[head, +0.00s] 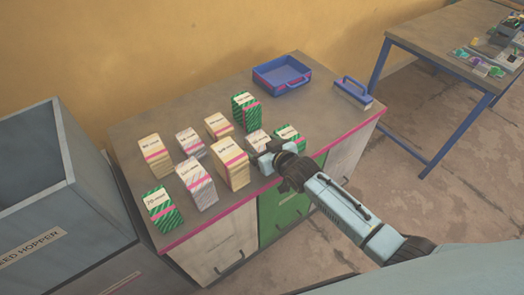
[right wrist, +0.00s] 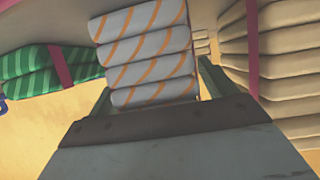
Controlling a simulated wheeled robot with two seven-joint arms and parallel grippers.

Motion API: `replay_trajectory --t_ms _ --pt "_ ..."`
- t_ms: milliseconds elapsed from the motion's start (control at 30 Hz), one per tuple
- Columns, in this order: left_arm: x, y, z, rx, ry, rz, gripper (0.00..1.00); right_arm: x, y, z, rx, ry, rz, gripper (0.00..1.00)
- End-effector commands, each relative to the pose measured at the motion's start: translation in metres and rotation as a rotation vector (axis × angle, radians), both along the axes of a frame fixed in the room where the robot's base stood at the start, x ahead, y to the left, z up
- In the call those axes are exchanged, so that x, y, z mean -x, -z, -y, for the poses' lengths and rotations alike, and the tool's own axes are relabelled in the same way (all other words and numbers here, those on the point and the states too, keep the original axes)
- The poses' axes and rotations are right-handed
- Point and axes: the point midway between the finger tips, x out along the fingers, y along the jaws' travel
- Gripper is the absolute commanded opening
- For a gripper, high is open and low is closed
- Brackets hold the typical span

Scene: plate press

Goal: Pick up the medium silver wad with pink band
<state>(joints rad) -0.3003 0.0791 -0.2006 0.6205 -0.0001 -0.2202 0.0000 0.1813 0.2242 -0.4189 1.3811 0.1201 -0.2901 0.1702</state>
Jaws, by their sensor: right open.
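Two silver wads with pink bands stand on the cabinet top in the head view: a shorter one (head: 190,143) in the middle-left and a taller one (head: 198,184) in front of it. Another pale wad (head: 257,140) is partly hidden behind my right gripper (head: 264,158). In the right wrist view, a silver-grey wad with orange diagonal stripes (right wrist: 150,55) lies between the two open fingers; no pink band shows on its visible face. Whether the fingers touch it I cannot tell. My left gripper is not in view.
A tall gold wad (head: 230,164) and a green wad (head: 289,134) flank the gripper closely. More gold and green wads stand around. A blue tray (head: 282,75) and a blue handled tool (head: 353,90) lie behind. The back left top is clear.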

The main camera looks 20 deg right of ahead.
Motion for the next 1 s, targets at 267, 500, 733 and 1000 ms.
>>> replay_trajectory --t_ms 267,500,733,1000 --pt "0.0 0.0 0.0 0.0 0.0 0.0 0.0 0.0 0.0 0.0 0.0 0.0 0.0 0.54" --pt "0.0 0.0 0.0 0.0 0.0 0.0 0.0 0.0 -0.001 0.0 0.0 0.0 0.001 0.33" --pt "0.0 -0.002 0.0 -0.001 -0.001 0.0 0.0 0.0 -0.009 0.0 -0.001 0.0 0.004 0.33" --pt "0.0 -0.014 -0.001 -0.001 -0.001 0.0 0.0 0.0 -0.062 0.0 -0.001 -0.001 0.006 0.33"
